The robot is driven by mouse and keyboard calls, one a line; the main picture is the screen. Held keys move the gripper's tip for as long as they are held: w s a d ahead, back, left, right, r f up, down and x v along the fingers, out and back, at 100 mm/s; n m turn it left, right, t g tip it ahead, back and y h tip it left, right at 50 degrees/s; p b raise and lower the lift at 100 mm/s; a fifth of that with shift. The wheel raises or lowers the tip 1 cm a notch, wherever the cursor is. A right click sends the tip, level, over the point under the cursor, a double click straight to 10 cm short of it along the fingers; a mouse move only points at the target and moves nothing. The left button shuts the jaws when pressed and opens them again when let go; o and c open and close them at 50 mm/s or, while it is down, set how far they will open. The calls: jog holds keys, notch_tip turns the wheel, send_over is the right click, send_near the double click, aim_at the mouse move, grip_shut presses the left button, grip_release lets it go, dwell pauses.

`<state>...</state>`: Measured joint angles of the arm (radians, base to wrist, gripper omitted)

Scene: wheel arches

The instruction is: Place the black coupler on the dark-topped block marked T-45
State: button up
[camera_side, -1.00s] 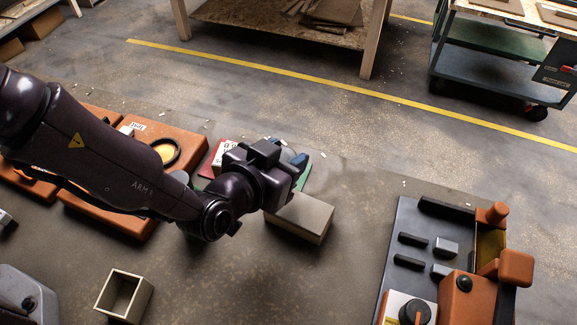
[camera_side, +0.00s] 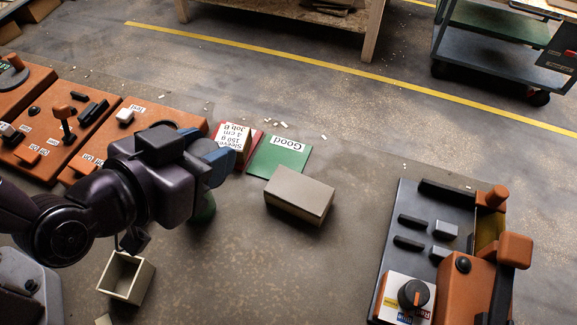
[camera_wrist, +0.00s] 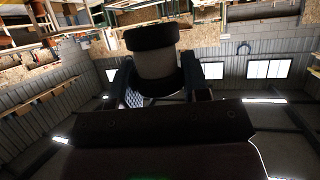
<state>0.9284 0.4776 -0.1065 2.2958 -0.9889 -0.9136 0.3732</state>
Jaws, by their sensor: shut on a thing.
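The wrist view shows the fingers (camera_wrist: 160,82) shut on a cylinder-like thing (camera_wrist: 155,62) with a dark upper band, a pale middle and a dark lower band. I cannot tell if it is the black coupler. In the side view a dark green rounded thing (camera_side: 203,208) shows just below the fingers; I cannot tell if it is held. No block with a T-45 mark is readable.
A plain grey-topped block (camera_side: 298,194) lies right of the gripper. A green "Good" card (camera_side: 272,158) and a red card (camera_side: 220,128) lie behind. An open hollow box (camera_side: 125,277) stands below. Orange panels (camera_side: 60,130) are at left, an orange-handled machine (camera_side: 460,285) at right.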

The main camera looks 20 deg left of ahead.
jog(key=w+d+f, duration=0.8)
jog(key=w+f, duration=0.1)
jog(key=shift+w+d+f, duration=0.1)
jog(key=shift+d, duration=0.2)
notch_tip(320, 180, down, 4)
jog(key=shift+w+d+r, duration=0.15)
jog(key=shift+r, duration=0.1)
jog(key=o, duration=1)
jog(key=shift+c, duration=0.2)
